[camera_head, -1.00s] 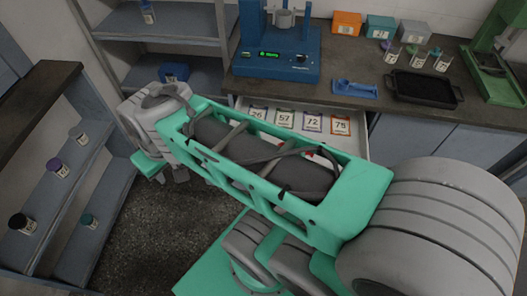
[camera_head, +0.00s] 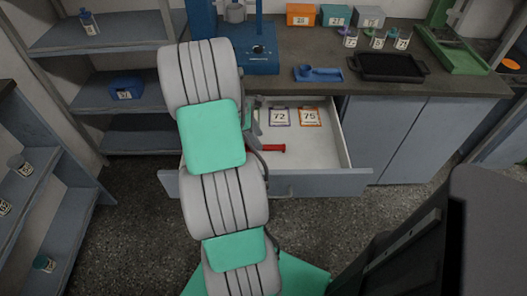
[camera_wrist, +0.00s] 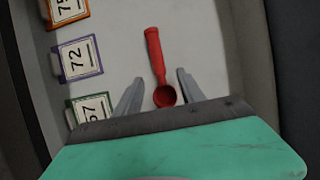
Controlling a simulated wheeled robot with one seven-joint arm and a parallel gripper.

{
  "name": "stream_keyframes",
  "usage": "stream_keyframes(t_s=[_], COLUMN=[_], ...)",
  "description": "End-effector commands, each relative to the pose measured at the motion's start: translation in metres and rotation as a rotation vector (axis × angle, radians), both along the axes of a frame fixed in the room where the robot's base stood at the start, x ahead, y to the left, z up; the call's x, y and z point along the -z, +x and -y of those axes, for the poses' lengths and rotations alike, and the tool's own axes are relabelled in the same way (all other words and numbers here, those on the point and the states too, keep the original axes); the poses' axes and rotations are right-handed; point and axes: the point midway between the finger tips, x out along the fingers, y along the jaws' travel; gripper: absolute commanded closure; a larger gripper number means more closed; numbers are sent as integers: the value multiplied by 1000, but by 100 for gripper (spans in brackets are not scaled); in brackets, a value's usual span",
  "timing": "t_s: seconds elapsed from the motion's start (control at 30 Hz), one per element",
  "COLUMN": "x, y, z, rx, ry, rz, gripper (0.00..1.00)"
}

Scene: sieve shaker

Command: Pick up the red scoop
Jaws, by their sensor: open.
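The red scoop (camera_wrist: 157,62) lies on the white floor of the open drawer (camera_head: 328,148). In the wrist view its bowl is at the lower end, between the line of my two fingers, and its handle points up and away. In the head view only a red part of the scoop (camera_head: 268,148) shows beside my arm; the rest is hidden behind the arm. My gripper (camera_wrist: 157,82) is open and empty, with a finger on each side of the scoop's bowl and a gap on both sides. I cannot tell how far above the drawer floor the fingertips are.
Number cards 72 (camera_head: 279,117) and 75 (camera_head: 310,117) lie at the drawer's back. On the counter above stand a blue machine (camera_head: 258,60), a blue scoop-like tool in a holder (camera_head: 318,74) and a black tray (camera_head: 389,67). Shelves with jars stand at the left.

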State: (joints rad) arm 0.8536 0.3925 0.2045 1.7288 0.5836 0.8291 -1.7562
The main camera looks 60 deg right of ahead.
Motion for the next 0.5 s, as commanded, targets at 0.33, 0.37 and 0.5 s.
stream_keyframes(t_s=[0.33, 0.37, 0.5], x=[43, 43, 42], y=[-15, -15, -15], z=[8, 8, 7], rx=[-2, -3, -2], ry=[1, 0, 1], rz=[2, 2, 2], gripper=[54, 54, 57])
